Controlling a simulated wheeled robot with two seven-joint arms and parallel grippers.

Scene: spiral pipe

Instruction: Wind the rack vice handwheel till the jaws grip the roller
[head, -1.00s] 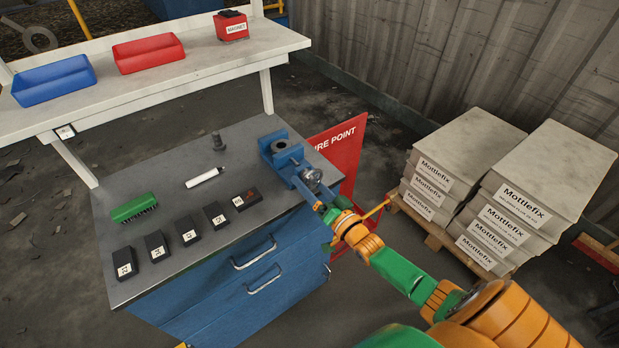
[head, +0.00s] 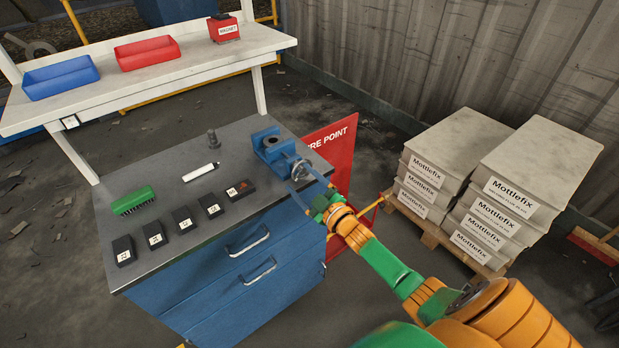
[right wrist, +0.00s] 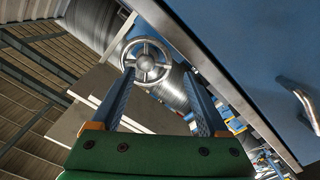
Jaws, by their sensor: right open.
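The blue rack vice (head: 275,151) stands at the right end of the grey bench top. Its silver handwheel (head: 301,171) faces right, toward my right arm. A grey round piece with a dark centre (head: 271,141) shows at the top of the vice; I cannot tell whether it is the roller, or whether the jaws touch it. My right gripper (head: 298,178) is open at the handwheel. In the right wrist view the spoked handwheel (right wrist: 147,62) lies just ahead of and between the spread fingertips (right wrist: 156,76); contact is unclear. My left gripper is out of view.
The bench top holds a green brush (head: 134,201), a white marker (head: 201,172), a dark bolt-like piece (head: 213,139) and several black labelled blocks (head: 183,219). A red sign (head: 334,150) stands right behind the vice. Stacked Mottlefix bags (head: 520,185) sit at right.

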